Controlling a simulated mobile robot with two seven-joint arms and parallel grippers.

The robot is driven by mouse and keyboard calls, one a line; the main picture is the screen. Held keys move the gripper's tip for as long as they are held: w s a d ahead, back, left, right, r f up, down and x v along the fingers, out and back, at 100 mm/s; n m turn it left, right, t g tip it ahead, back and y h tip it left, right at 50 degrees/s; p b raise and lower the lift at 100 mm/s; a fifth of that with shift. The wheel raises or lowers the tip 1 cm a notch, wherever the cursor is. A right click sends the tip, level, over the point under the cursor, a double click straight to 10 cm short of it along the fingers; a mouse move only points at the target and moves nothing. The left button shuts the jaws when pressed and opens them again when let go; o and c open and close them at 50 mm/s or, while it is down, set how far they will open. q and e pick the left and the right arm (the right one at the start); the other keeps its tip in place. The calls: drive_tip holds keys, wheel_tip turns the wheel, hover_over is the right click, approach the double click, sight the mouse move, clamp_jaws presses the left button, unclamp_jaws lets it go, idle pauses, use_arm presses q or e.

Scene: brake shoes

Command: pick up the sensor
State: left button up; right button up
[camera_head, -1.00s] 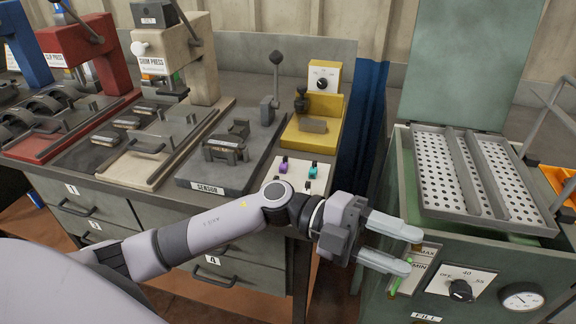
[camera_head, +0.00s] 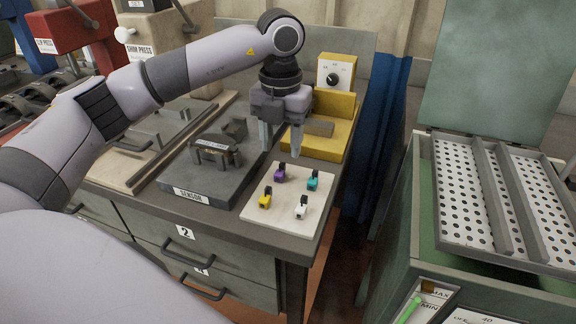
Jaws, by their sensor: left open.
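A white board (camera_head: 280,218) on the bench holds small coloured parts: a purple one (camera_head: 280,174), a teal one (camera_head: 313,181), a yellow one (camera_head: 265,199) and a white one (camera_head: 300,209). They look like sensors; which one is meant I cannot tell. To their left, a dark plate (camera_head: 190,178) labelled SENSOR carries a dark fixture (camera_head: 216,148). My left gripper (camera_head: 281,152) is open and empty, its fingers pointing down just behind the purple part, apart from it. My right gripper is not in view.
A yellow stand (camera_head: 338,111) with a dial box is behind the gripper. Presses (camera_head: 160,45) stand at the left. A green tank with perforated trays (camera_head: 463,195) is at the right, across a gap from the bench.

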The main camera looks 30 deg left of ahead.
sight(280, 171)
use_arm(q)
drive_tip(key=f, duration=0.6)
drive_tip(key=shift+a+f, duration=0.3)
clamp_jaws()
